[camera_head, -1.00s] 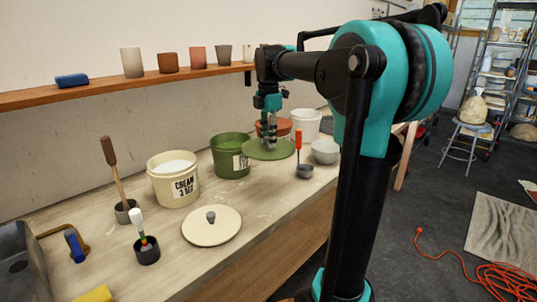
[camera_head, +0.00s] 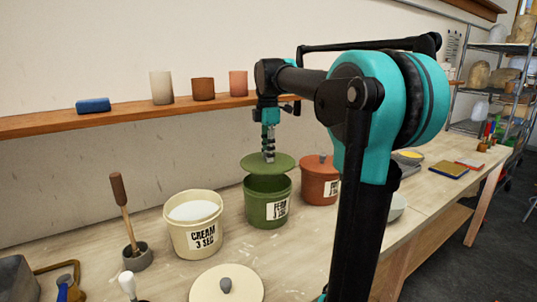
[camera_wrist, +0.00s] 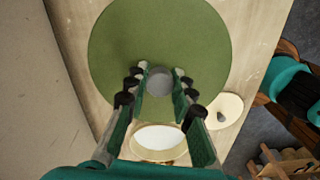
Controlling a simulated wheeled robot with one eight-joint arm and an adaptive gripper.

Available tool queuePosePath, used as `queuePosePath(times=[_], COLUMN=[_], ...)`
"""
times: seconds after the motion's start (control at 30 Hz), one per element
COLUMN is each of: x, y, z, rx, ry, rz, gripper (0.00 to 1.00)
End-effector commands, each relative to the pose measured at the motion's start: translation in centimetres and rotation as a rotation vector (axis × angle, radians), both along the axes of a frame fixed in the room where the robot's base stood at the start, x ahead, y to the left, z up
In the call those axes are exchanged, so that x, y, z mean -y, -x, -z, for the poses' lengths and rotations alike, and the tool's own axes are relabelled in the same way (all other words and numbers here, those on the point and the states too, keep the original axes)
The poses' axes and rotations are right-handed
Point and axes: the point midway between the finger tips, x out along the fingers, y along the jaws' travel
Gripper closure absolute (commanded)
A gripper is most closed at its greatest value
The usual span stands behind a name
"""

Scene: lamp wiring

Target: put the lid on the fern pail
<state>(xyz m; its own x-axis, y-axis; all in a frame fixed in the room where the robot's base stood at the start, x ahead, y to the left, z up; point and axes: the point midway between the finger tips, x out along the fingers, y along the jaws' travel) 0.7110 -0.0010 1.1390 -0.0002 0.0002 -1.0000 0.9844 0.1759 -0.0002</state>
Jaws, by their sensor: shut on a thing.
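My gripper (camera_head: 269,156) is shut on the grey knob (camera_wrist: 160,81) of the round green lid (camera_head: 252,165). The lid is held roughly level above the green fern pail (camera_head: 267,205). In the head view a gap shows between the lid and the pail's rim, and part of the pail's dark inside is visible. The lid (camera_wrist: 150,35) fills the upper middle of the wrist view and hides the fern pail there. The pail stands upright on the workbench with its label facing front.
The cream pail (camera_head: 193,235) with white contents stands left of the fern pail. A lidded terracotta pail (camera_head: 319,183) stands close on its right. A cream lid (camera_head: 215,290) lies in front. A shelf (camera_head: 130,115) with cups runs along the wall behind.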

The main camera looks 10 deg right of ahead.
Motion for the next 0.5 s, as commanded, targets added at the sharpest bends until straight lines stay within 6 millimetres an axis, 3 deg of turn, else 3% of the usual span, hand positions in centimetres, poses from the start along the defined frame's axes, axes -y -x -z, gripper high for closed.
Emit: queuePosePath(times=[0.5], x=[0.00], y=[-0.02], z=[0.62], rx=[0.000], ry=[0.000], rz=[0.003], gripper=[1.00])
